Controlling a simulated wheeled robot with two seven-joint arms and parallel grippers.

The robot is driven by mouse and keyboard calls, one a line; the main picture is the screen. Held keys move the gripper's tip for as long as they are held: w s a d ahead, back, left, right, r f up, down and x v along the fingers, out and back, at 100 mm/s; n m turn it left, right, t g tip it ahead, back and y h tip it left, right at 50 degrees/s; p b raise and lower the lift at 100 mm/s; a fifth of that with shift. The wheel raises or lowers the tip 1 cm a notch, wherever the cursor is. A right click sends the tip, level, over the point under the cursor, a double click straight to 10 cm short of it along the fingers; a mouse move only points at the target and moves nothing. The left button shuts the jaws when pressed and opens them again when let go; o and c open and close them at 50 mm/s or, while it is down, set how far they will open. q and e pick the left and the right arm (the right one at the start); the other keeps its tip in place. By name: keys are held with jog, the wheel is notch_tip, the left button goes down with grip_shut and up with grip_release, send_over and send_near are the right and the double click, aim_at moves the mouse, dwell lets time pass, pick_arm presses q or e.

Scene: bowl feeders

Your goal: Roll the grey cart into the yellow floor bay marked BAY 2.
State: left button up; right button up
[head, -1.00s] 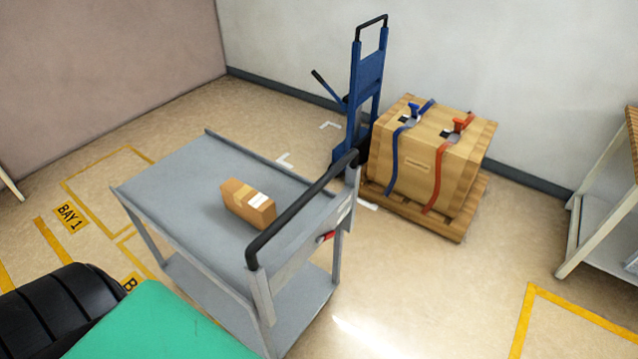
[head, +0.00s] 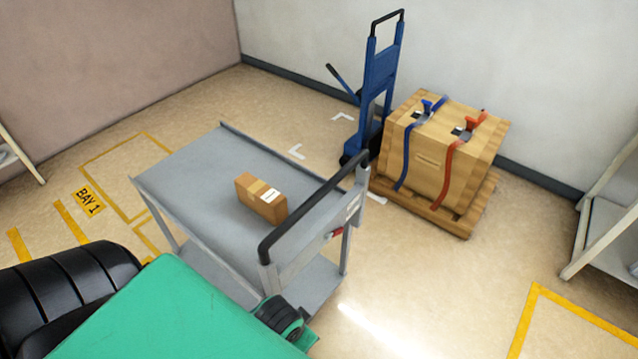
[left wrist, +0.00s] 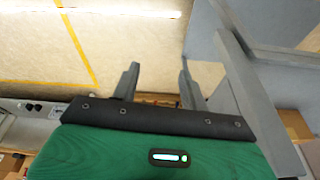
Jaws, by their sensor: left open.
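The grey cart (head: 205,165) stands on the floor in the middle of the head view, a brown box (head: 262,198) on its top shelf. Its black push handle (head: 315,205) is at its right end. A grey cart post (left wrist: 245,85) appears at right in the left wrist view. My left gripper (left wrist: 157,80) is open and empty there, its fingers apart, left of that post. In the head view my green left arm covers the lower left, and the fingers cannot be made out. No BAY 2 lettering is readable; yellow floor lines (head: 147,238) run behind my arm. My right gripper is out of view.
The BAY 1 label (head: 88,200) lies left of the cart. A blue hand truck (head: 381,72) and a strapped crate (head: 440,150) on a pallet (head: 425,212) stand behind it. A shelf unit (head: 605,230) is at right. The floor right of the cart is clear toward another yellow outline (head: 530,310).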

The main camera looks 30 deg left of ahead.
pick_arm(q)
jog(key=w+d+r+m+h+p, duration=0.1)
jog(key=w+d+r, duration=0.15)
jog(key=r, duration=0.75)
jog(key=w+d+r+m+h, duration=0.1)
jog(key=w+r+m, duration=0.1)
jog(key=w, duration=0.5)
jog(key=n+g, duration=0.3)
jog(key=n, duration=0.1)
send_near(319, 190)
jog(key=p+x, duration=0.4)
jog(key=x, duration=0.4)
jog(key=shift+d, duration=0.1)
jog(key=shift+d+f, duration=0.1)
jog(key=shift+f, duration=0.5)
